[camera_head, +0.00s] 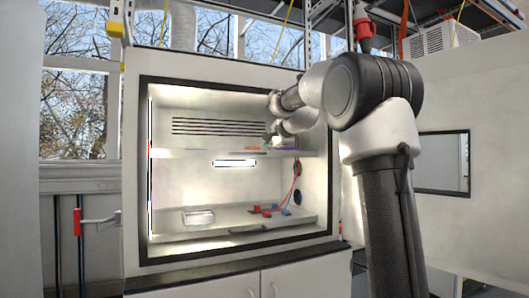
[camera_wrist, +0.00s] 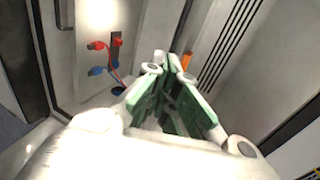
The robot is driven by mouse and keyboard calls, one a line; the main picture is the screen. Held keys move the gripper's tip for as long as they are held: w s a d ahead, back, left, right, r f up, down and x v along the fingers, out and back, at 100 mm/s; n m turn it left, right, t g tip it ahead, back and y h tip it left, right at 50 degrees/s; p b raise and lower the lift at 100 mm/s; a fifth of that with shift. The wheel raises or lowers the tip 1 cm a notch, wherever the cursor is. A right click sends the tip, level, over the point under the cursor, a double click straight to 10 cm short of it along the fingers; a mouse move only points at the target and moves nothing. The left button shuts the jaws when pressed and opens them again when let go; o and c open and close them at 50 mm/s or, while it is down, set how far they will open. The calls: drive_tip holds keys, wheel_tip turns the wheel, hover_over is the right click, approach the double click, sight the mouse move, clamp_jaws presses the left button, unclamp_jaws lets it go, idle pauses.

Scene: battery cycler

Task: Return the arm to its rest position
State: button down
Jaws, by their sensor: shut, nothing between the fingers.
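My arm reaches from the right of the head view into the upper right of the open white cabinet (camera_head: 132,150). My gripper (camera_head: 268,138) is over the upper shelf (camera_head: 190,154), near an orange item (camera_head: 252,149). In the wrist view my gripper (camera_wrist: 167,62) shows green finger pads that meet at the tips, with nothing held. An orange item (camera_wrist: 187,60) shows just beyond the tips.
Red connectors (camera_head: 267,212) and blue connectors (camera_head: 285,212) with a red cable sit on the cabinet's lower level. A clear tray (camera_head: 198,217) sits at lower left. The cabinet front is open.

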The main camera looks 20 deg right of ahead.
drive_tip(key=shift+v, duration=0.9)
drive_tip(key=s+a+f+n+g, duration=0.1)
drive_tip(key=s+f+n+g, duration=0.1)
drive_tip(key=s+f+n, duration=0.35)
drive_tip(key=s+f+n+g, duration=0.2)
drive_tip(key=f, duration=0.6)
drive_tip(key=s+a+f+n+g, duration=0.2)
drive_tip(key=s+f, duration=0.3)
drive_tip(key=s, duration=0.7)
drive_tip(key=s+a+f+n+g, duration=0.1)
drive_tip(key=s+f+n, duration=0.4)
drive_tip(key=s, duration=0.7)
drive_tip(key=s+a+f+n+g, duration=0.2)
drive_tip(key=s+f, duration=0.4)
drive_tip(key=s, duration=0.6)
drive_tip(key=shift+s+a+f+n+g, duration=0.3)
drive_tip(key=shift+a+n, duration=0.3)
drive_tip(key=shift+n, duration=0.15)
